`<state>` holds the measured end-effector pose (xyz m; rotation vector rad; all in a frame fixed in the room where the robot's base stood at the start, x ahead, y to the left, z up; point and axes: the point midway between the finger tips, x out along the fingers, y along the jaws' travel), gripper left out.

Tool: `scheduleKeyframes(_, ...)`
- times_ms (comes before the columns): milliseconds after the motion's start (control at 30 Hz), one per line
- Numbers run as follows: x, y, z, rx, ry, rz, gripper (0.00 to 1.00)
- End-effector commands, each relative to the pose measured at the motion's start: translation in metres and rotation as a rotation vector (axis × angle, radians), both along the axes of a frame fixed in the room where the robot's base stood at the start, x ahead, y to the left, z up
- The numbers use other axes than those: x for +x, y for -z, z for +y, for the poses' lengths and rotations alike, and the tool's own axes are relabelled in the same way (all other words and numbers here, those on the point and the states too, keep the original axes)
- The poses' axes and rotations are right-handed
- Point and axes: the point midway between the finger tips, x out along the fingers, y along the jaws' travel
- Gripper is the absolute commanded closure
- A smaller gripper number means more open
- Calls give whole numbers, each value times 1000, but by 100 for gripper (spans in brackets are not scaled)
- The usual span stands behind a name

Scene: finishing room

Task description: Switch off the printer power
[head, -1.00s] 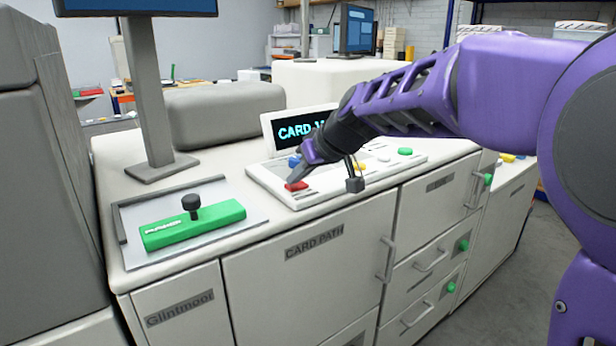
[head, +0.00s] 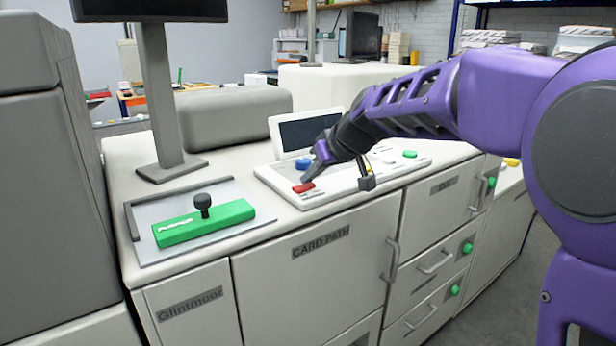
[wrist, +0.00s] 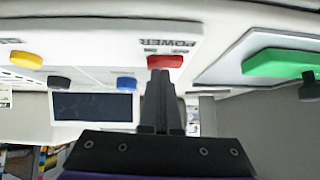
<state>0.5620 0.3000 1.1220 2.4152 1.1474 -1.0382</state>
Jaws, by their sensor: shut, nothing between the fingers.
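The printer's control panel (head: 335,196) lies on the white cabinet top. Its red power button (head: 303,187) is at the panel's front left corner, and it also shows in the wrist view (wrist: 165,61) beside the word POWER. My gripper (head: 308,176) is shut and empty, its fingertips at the red button; in the wrist view the fingers (wrist: 161,78) overlap the button's near edge. I cannot tell whether they touch it. The panel's small display (head: 305,130) is dark, and the monitor (head: 150,10) on the post is dark too.
A blue button (head: 303,163) sits just behind the red one, and a green button (head: 410,154) is farther right. A green bar with a black knob (head: 205,222) lies on a grey plate to the left. A grey rounded cover (head: 235,116) stands behind.

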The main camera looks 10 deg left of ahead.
Motion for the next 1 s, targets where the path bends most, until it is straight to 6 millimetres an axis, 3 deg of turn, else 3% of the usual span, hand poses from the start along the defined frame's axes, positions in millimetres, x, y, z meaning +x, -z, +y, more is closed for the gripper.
scheduleKeyframes(267, -1, -7, 1, 0, -1, -1, 100)
scheduleKeyframes(500, -4, -50, 5, 0, 1, -3, 100)
scheduleKeyframes(800, -40, -90, -29, 1, 4, -3, 100)
scheduleKeyframes(1000, -53, -107, -41, 0, 3, -2, 100)
